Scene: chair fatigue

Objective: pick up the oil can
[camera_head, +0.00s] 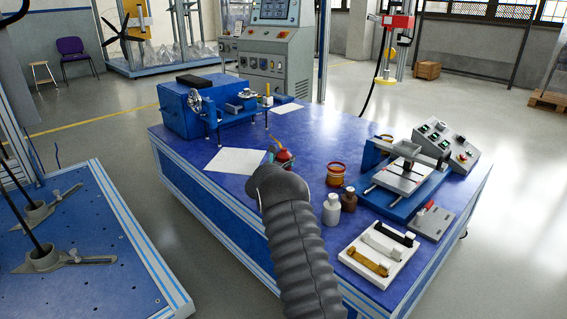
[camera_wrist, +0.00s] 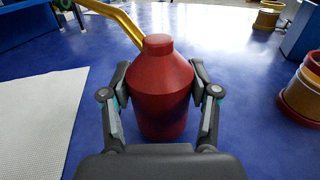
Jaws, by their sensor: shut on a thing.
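The oil can is a red can (camera_wrist: 160,88) with a long yellow spout (camera_wrist: 110,14). In the wrist view it stands upright between the two fingers of my gripper (camera_wrist: 160,100), which is shut on its sides. In the head view the red can (camera_head: 284,157) shows on the blue table top (camera_head: 310,135), partly hidden behind my grey arm. My gripper is mostly hidden there. I cannot tell whether the can's base touches the table.
A white sheet (camera_head: 236,160) lies left of the can. A red and yellow container (camera_head: 335,174), a white bottle (camera_head: 331,210) and a brown bottle (camera_head: 349,199) stand to the right. A blue machine (camera_head: 190,103) stands at the back left, and a white tray (camera_head: 352,262) lies near the front.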

